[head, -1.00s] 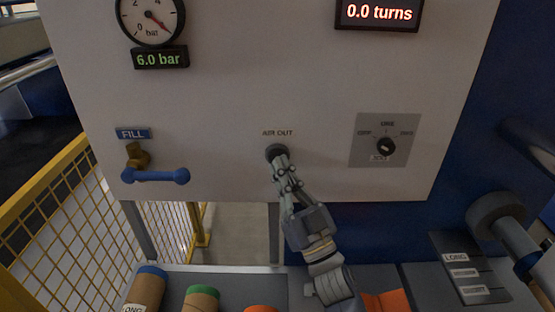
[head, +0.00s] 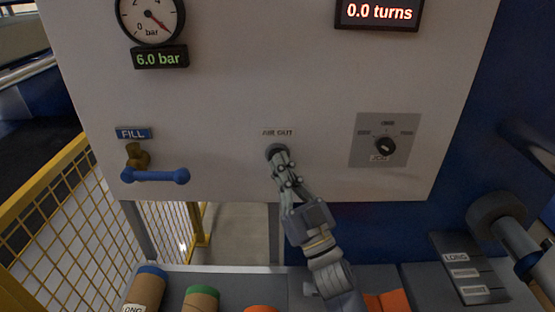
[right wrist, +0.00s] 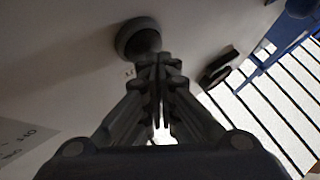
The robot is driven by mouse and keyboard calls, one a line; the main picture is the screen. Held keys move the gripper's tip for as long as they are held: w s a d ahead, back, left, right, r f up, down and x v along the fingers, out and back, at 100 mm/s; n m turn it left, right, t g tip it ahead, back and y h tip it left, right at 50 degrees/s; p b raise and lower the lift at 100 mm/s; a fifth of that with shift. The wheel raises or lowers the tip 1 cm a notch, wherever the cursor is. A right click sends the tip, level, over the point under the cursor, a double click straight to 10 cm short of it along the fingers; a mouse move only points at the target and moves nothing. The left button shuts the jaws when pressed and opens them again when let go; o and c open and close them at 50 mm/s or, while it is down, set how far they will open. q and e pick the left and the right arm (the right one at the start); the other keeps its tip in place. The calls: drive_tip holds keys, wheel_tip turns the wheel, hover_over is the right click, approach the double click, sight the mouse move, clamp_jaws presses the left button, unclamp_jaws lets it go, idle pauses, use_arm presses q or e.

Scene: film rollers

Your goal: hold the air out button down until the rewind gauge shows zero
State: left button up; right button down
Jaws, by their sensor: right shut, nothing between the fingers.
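The AIR OUT button (head: 276,150) is a round dark knob on the white panel, below its label. My right gripper (head: 280,160) is shut and empty, its fingertips at the button's lower edge in the head view. In the right wrist view the button (right wrist: 138,36) sits just beyond the closed fingertips (right wrist: 158,66); whether they touch it I cannot tell. A round bar gauge (head: 150,17) at the upper left has its red needle pointing to the lower right, and the display under it (head: 160,58) reads 6.0 bar. My left gripper is out of view.
A turns display (head: 377,12) reads 0.0. A FILL valve with a blue handle (head: 155,176) is at left, a selector knob (head: 385,146) at right. A yellow mesh fence (head: 70,215) stands lower left. Rolls with blue (head: 152,271) and green (head: 203,291) ends lie below.

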drive_tip(key=shift+w+r, duration=0.1)
drive_tip(key=shift+w, duration=0.2)
drive_tip(key=shift+s, duration=0.15)
idle(3.0)
drive_tip(key=shift+s, duration=0.75)
drive_tip(key=shift+p, duration=0.3)
drive_tip(key=shift+s+p, duration=0.65)
drive_tip(key=shift+s, duration=1.85)
drive_tip(key=shift+f, duration=0.2)
